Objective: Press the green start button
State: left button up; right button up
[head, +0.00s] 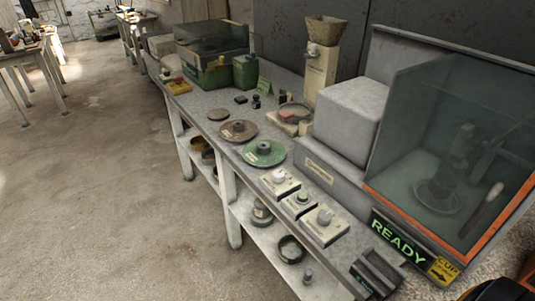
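A small control box (298,206) stands near the front edge of the bench, between two boxes with pale knobs. On it is a round, dull green button (303,196), which I take for the start button. The button is uncovered and nothing touches it. A machine with a clear hood (450,135) and an orange lower edge stands to its right. Its display (398,239) reads READY in green. I see neither gripper in the head view, so whether they are open or shut does not show.
One knob box (279,182) is left of the button, another (324,226) right. A green disc (263,152) and a brown disc (238,130) lie further along the bench (228,158). A black and orange shape at the bottom right corner is cut off. Floor left of the bench is clear.

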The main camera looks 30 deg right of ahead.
aim_at(303, 196)
jog(key=z, duration=1.1)
